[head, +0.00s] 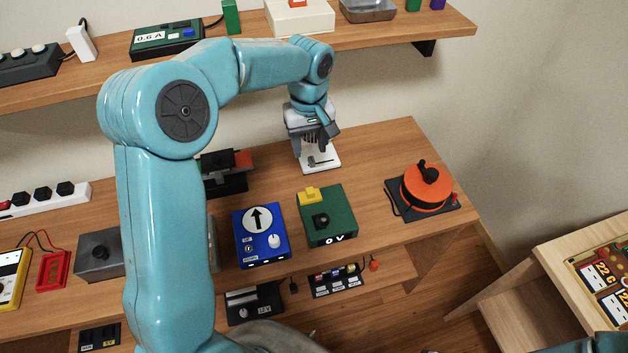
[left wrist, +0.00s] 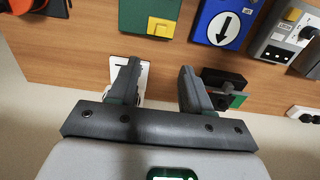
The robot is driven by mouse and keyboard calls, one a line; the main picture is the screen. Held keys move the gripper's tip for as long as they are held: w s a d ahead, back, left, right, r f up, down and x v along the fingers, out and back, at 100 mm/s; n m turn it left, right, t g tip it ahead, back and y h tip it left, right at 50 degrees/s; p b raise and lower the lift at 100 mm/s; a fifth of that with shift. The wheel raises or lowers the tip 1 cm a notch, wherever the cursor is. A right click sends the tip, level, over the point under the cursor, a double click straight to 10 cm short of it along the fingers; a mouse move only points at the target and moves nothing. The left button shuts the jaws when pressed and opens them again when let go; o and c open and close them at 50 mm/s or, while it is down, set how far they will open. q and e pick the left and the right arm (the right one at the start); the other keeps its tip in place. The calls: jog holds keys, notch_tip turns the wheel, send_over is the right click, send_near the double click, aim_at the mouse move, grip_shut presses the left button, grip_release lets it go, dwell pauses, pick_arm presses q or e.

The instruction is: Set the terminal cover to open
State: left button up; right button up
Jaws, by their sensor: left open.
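I cannot tell for sure which part is the terminal cover. A white plate with a small dark part (head: 326,165) lies near the back of the bench, and its edge shows behind one finger in the left wrist view (left wrist: 146,72). Left of it stands a black device with an orange-red part (head: 243,159), which shows green and black in the left wrist view (left wrist: 236,99). My left gripper (head: 314,146) points down over the white plate. Its fingers (left wrist: 160,68) are apart with nothing between them. My right gripper is out of view.
A green box with a yellow block (head: 342,216) and a blue box with an arrow dial (head: 251,250) stand in front. An orange reel (head: 426,187) is at the right. A shelf (head: 372,36) with devices runs above the bench. Bare bench lies between plate and reel.

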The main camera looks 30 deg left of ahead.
aim_at(311, 190)
pick_arm(q)
jog(key=f+p, duration=0.2)
jog(key=f, duration=1.4)
jog(key=shift+s, duration=0.2)
jog(key=shift+d, duration=0.15)
grip_shut()
jog(key=shift+w+f, duration=0.1)
